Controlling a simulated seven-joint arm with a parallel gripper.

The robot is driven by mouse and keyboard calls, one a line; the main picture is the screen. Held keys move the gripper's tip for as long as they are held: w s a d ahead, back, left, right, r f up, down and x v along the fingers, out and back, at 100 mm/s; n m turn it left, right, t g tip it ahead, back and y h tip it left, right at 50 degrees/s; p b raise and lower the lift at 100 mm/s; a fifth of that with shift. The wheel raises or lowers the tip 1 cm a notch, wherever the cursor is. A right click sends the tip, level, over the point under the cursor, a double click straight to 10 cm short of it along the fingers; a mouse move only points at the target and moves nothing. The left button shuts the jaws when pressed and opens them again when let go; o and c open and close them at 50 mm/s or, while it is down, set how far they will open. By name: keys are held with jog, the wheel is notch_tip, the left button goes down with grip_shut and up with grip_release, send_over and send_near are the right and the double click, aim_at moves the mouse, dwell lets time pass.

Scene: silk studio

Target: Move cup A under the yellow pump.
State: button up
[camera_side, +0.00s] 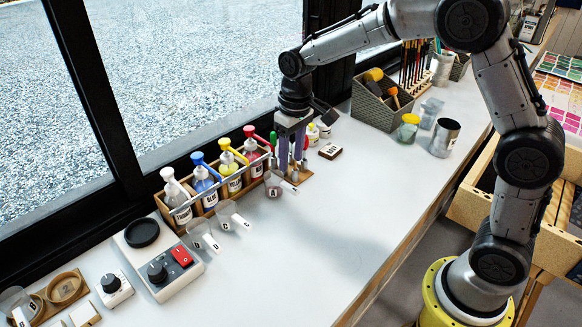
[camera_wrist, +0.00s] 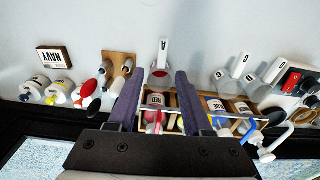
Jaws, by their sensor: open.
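Cup A (camera_side: 273,182) is a small clear cup with a white handle marked A, on the white counter in front of the red pump's end of the rack. It also shows in the wrist view (camera_wrist: 160,75), beyond and between the fingertips, with a reddish tint inside. The yellow pump (camera_side: 229,158) stands in the wooden rack, between the blue pump (camera_side: 204,180) and the red pump (camera_side: 252,150). My gripper (camera_side: 292,168) is open, pointing down, just right of cup A. In the wrist view my purple fingers (camera_wrist: 157,88) are spread with nothing held.
Two more cups with lettered handles, one marked C (camera_side: 229,212), stand left along the rack. A NAVY block (camera_side: 330,151) and wicker basket (camera_side: 382,105) are to the right. The front counter is clear.

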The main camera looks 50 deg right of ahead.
aim_at(291, 187)
jog(key=f, duration=0.3)
jog(key=shift+s+a+f+g, duration=0.15)
jog(key=shift+a+f+g, duration=0.05)
jog(key=shift+f+g, duration=0.2)
jog(key=shift+f, duration=2.75)
jog(key=shift+c, duration=0.2)
grip_shut()
jog(key=shift+r, duration=0.2)
jog(key=shift+r, duration=0.95)
jog(key=shift+r, duration=0.1)
